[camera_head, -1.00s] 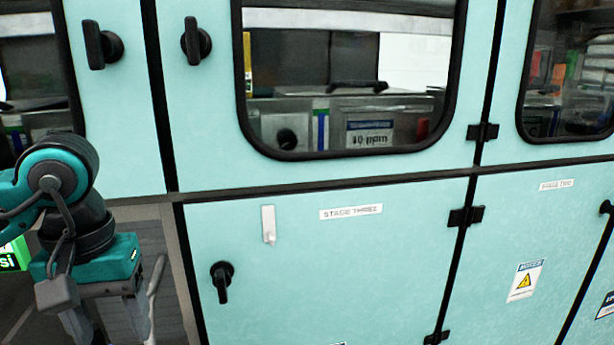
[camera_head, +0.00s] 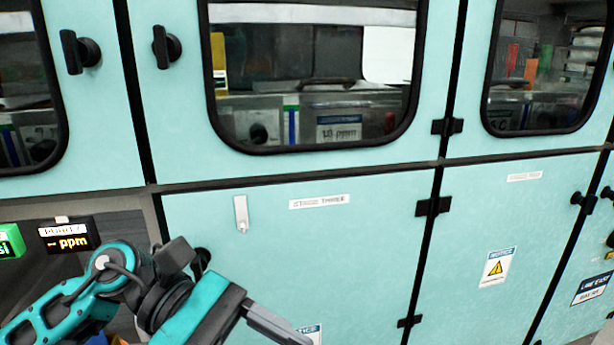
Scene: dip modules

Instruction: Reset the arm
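My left arm (camera_head: 65,310) comes in from the lower left in teal and black. Its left gripper (camera_head: 285,330) is at the bottom, in front of the lower STAGE THREE door (camera_head: 350,260). A grey finger points down and right, partly cut off by the frame's bottom edge. I see nothing held, but the gap between the fingers is hidden. The wrist partly covers the black handle (camera_head: 201,258) of that door. My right arm and gripper are not in view.
Teal cabinets fill the view. Black handles (camera_head: 80,51) and hinges (camera_head: 433,207) stick out from them. A windowed upper door (camera_head: 310,165) is above. A black ppm display (camera_head: 70,235) and a green display (camera_head: 10,242) are at left. The space before the right-hand doors looks clear.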

